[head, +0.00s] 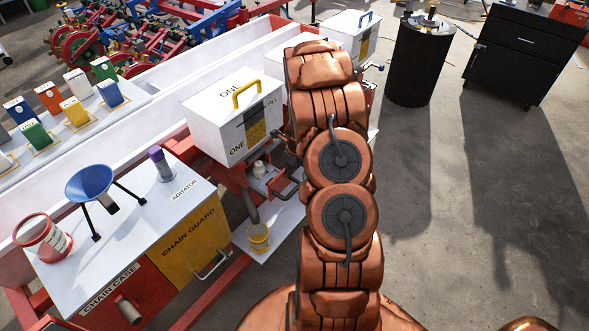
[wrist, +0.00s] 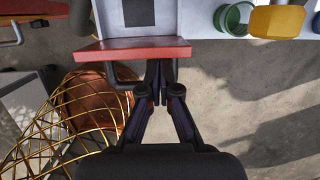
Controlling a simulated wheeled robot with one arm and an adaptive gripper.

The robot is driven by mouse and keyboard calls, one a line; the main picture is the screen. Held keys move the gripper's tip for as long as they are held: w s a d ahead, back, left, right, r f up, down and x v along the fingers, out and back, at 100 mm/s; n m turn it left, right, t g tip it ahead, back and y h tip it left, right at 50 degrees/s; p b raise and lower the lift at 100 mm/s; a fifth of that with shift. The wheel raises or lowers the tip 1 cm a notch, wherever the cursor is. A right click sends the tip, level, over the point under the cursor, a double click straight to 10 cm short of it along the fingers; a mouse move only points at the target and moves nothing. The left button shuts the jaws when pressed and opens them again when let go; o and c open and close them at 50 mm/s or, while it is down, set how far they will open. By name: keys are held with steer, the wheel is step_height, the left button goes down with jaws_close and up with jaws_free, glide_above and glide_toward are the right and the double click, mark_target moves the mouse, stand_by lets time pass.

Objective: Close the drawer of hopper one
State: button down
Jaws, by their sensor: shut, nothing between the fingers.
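Hopper one (head: 233,112) is a white box marked ONE with a yellow lid handle, left of my arm in the head view. In the wrist view, a drawer front (wrist: 132,50) in red crosses the upper middle, with a grey bar handle (wrist: 118,85) on its near side. Behind it lies a pale surface with a dark square (wrist: 138,12). My gripper (wrist: 158,72) is shut and empty, its fingertips at the right part of the drawer front, by the handle. I cannot tell whether they touch. My arm hides part of the area beside the hopper in the head view.
A chain case (head: 150,225) with a blue funnel stands at front left. A green cup (wrist: 234,18) is right of the drawer. A yellow wire basket (wrist: 60,115) is at left. Floor (head: 440,190) at right is mostly clear.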

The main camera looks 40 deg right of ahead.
steer(key=shift+w+a+p, duration=0.2)
steer(key=shift+w+p, duration=0.15)
steer(key=shift+w, duration=0.45)
